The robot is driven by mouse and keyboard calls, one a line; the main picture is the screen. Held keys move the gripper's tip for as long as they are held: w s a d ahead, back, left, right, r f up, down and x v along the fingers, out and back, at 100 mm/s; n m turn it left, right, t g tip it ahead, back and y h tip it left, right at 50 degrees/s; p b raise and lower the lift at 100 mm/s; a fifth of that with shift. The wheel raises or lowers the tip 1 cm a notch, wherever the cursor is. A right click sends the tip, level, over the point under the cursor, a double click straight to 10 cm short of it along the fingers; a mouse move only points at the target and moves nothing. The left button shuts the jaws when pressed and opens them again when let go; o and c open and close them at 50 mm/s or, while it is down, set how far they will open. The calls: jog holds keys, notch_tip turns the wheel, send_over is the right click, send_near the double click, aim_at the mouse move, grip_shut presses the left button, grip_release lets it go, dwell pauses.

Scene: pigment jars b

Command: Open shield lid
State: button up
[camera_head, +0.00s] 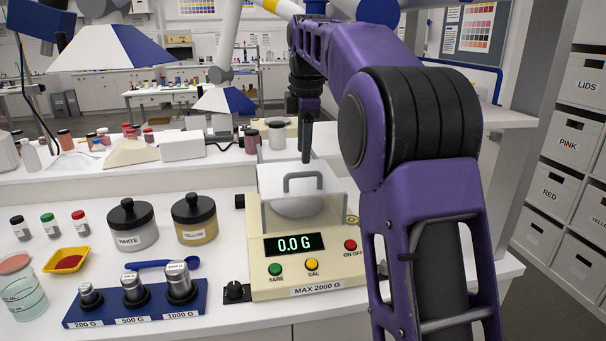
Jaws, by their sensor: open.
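The shield lid (278,181) is a translucent panel with a grey bar handle (303,180). It lies closed over the clear draft shield on the cream scale (320,277), whose display reads 0.0 G. A round pan shows faintly inside the shield. My gripper (307,150) points down just above and behind the handle, apart from it as far as I can tell. Its black finger shows edge-on. It is open and holds nothing visible. My purple arm comes in from the right and hides the scale's right side.
The white jar (131,233) and yellow jar (196,226) stand left of the scale. A blue weight rack (140,312) with three weights lies in front of them, with a blue spoon (160,264) behind it. A yellow tray (67,261) and a beaker (20,290) stand further left.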

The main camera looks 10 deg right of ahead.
aim_at(303, 174)
jog(key=f, duration=0.2)
jog(key=w+f+b, duration=0.1)
jog(key=f, duration=0.2)
jog(key=shift+f, duration=0.15)
grip_shut()
dwell(1.3)
